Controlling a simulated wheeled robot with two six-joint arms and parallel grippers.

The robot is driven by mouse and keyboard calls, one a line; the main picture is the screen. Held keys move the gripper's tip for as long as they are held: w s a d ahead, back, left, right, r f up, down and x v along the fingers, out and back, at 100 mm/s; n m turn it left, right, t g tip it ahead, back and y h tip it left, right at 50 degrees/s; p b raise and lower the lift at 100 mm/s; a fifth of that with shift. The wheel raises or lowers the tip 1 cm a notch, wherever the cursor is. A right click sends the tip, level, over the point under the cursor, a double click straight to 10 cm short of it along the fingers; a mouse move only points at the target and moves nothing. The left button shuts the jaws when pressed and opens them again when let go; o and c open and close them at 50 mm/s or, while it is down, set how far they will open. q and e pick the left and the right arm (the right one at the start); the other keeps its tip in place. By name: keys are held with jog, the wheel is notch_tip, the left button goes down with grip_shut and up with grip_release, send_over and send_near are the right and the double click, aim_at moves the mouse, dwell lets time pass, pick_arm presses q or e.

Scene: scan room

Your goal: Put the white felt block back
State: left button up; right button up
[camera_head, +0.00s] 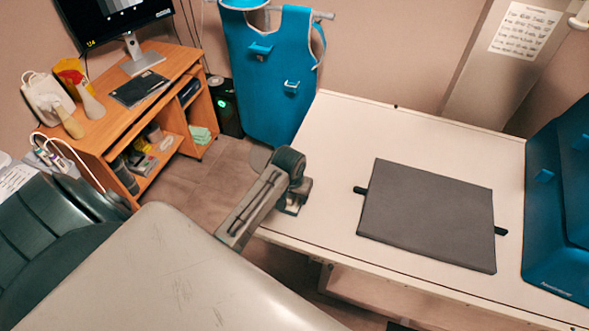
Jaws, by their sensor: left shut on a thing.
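My left gripper (296,199) is above the left end of the white table (320,185), to the left of the dark grey pad. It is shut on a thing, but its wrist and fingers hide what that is. I cannot make out the white felt block anywhere in the head view. My right gripper is not in view.
A dark grey pad (430,212) with black tabs lies on the table. A blue padded piece (560,190) stands at its right end. A blue apron (268,85) hangs behind. A wooden desk (110,128) with a monitor (112,14) stands at left. The table's left end is mostly clear.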

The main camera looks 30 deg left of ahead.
aim_at(291, 197)
pick_arm(q)
jog(key=o, duration=0.8)
jog(key=shift+w+a+f, duration=0.1)
jog(key=shift+c, duration=0.2)
jog(key=shift+o, duration=1)
jog(key=shift+s, duration=0.2)
jog(key=shift+s+r, duration=0.15)
jog(key=shift+r, duration=0.15)
jog(key=shift+r+b, duration=0.35)
jog(key=shift+r, duration=0.05)
jog(key=r+b, duration=0.1)
jog(key=r, duration=0.2)
jog(key=r+b, duration=0.1)
jog(key=r, duration=0.1)
jog(key=s+r, duration=0.1)
jog(key=r, duration=0.2)
jog(key=shift+d+r+b, duration=0.25)
jog(key=shift+r+b, duration=0.05)
jog(key=shift+b, duration=0.1)
jog(key=shift+s+r+p, duration=0.1)
jog(key=shift+r+p, duration=0.65)
jog(key=shift+p, duration=0.05)
jog(key=shift+s+r, duration=0.2)
jog(key=shift+r, duration=0.25)
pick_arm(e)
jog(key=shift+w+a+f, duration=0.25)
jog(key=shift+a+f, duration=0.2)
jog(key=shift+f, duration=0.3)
